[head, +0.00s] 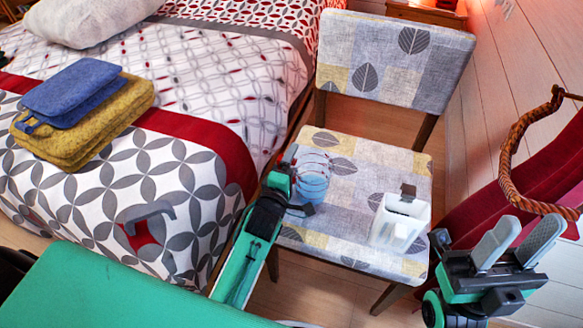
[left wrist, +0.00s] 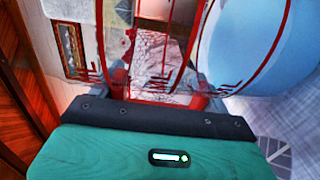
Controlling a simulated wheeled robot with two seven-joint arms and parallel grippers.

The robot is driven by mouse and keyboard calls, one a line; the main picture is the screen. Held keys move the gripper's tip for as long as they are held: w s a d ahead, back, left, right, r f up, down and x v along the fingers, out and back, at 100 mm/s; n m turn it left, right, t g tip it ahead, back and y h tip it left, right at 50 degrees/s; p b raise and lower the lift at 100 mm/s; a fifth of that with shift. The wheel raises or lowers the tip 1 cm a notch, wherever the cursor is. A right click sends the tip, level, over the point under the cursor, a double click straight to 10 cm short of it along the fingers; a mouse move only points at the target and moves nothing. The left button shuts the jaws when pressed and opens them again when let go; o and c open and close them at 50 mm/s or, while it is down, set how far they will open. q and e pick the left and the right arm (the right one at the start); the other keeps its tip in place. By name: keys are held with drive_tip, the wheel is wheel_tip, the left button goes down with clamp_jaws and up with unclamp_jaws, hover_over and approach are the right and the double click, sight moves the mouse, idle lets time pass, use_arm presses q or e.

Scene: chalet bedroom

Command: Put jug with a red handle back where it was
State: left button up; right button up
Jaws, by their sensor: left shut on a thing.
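A clear jug with red markings and a bluish lower part (head: 312,183) is at the left side of the chair seat. My left gripper (head: 297,183) is at its left side, shut on it. Red handle-like parts (left wrist: 197,97) show between the fingers in the left wrist view, beside clear walls with red lettering and a light blue round surface (left wrist: 262,45). Whether the jug rests on the seat or hangs just above it, I cannot tell. My right gripper (head: 528,232) is open and empty at the lower right, apart from the chair.
The chair seat (head: 352,235) also holds a white container (head: 398,222) at its front right. Folded blue and yellow cloths (head: 75,115) lie on the bed (head: 190,120). A grey hooked piece (head: 150,213) shows near the bed's edge.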

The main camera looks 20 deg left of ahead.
use_arm(q)
drive_tip(key=shift+f, duration=0.25)
drive_tip(key=shift+r, duration=0.1)
drive_tip(key=o, duration=1.6)
drive_tip(key=shift+f, duration=0.2)
drive_tip(key=shift+c, duration=0.2)
drive_tip(key=shift+r, duration=0.1)
